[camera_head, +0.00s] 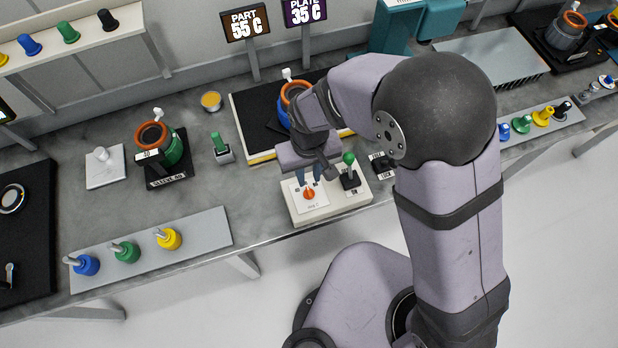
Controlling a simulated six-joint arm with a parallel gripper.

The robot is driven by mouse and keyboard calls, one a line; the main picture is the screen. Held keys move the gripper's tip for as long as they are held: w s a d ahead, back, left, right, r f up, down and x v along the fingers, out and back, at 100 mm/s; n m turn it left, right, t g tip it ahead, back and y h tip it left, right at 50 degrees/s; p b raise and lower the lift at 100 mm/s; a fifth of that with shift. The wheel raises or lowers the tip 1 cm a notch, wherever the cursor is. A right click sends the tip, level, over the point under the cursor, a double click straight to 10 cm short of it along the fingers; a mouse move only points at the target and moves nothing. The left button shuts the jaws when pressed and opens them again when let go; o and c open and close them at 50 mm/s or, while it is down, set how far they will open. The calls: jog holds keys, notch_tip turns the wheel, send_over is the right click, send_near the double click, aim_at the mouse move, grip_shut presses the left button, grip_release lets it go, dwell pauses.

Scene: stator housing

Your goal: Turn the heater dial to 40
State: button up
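The heater dial (309,194) is a small orange-red knob on a white dial card, on the left part of a cream control box (330,208) at the bench's front edge. The card's marks are too small to read. A dark sign reads PLATE 35 C (305,11); another reads PART 55 C (245,23).
A green-knobbed lever (349,163) stands on the same box, close right of my gripper. Behind is a black heater plate (252,115) with an orange-rimmed housing (292,91), partly hidden by my arm. A grey tray (205,228) with coloured plugs lies at left.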

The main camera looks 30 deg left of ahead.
aim_at(309, 191)
jog(key=shift+f, duration=0.15)
notch_tip(309, 191, down, 8)
jog(key=b, duration=0.6)
jog(key=shift+r+b, duration=0.25)
jog(key=shift+b, duration=0.15)
jog(key=shift+r, duration=0.2)
jog(key=shift+f, duration=0.15)
grip_shut()
